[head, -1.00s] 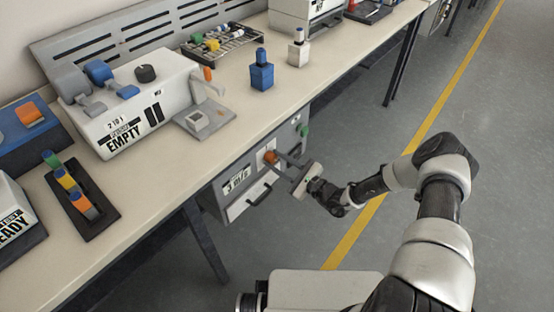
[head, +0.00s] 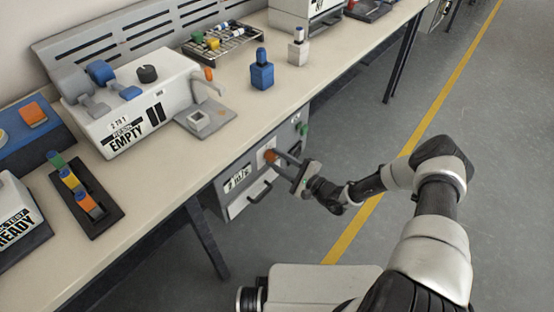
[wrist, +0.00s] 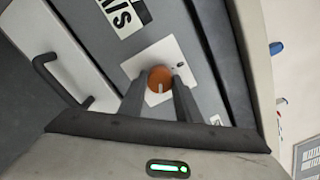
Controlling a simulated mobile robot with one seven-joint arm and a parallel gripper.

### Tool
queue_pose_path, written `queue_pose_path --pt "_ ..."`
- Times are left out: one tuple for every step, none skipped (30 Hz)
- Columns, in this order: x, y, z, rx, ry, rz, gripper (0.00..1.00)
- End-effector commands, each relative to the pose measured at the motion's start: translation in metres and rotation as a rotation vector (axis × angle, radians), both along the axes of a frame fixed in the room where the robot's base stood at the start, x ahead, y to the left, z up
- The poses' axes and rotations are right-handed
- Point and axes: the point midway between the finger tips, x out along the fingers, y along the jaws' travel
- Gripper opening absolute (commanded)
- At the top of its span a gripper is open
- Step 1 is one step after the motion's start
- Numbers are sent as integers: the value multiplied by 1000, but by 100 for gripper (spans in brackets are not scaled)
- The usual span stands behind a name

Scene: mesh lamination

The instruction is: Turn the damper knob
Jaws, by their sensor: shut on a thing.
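The damper knob (wrist: 160,77) is orange with a pale pointer line and sits on a white square plate on the grey cabinet under the bench. In the head view the orange knob (head: 270,156) shows on the cabinet front. My gripper (wrist: 158,88) is at the knob, its two dark fingers on either side and shut on it. In the head view my gripper (head: 281,160) reaches the panel from the right. The label beside the knob (head: 237,178) is partly legible, ending in "/s" in the wrist view (wrist: 120,15).
A drawer with a dark handle (head: 259,191) is below the knob, and a green knob (head: 304,130) is to its right. The bench top (head: 190,165) overhangs the cabinet. A white "EMPTY" machine (head: 125,125) and a blue bottle (head: 262,75) stand on it. Floor at right is clear.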

Motion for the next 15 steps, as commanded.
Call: queue_pose_path --pt "0 -2 -2 -3 2 -1 8" --pt "0 -2 -2 -3 2 -1 8" --pt "0 -2 -2 -3 2 -1 8" --pt "0 -2 -2 -3 2 -1 8" --pt "0 -2 -2 -2 2 -2 8" --pt "0 -2 -2 -2 3 -1 8" --pt "0 -2 -2 -2 3 -1 8" --pt "0 -2 -2 -3 3 -2 34" --pt "0 -2 -2 -3 3 -2 41" --pt "0 -2 -2 -1 2 -2 46" --pt "0 -1 -1 -1 2 -2 49" --pt "0 -1 -1 -1 2 -2 49" --pt "0 -1 -1 -1 2 -1 49" --pt "0 -1 -1 -1 2 -1 49" --pt "0 -1 -1 -1 2 -1 49"
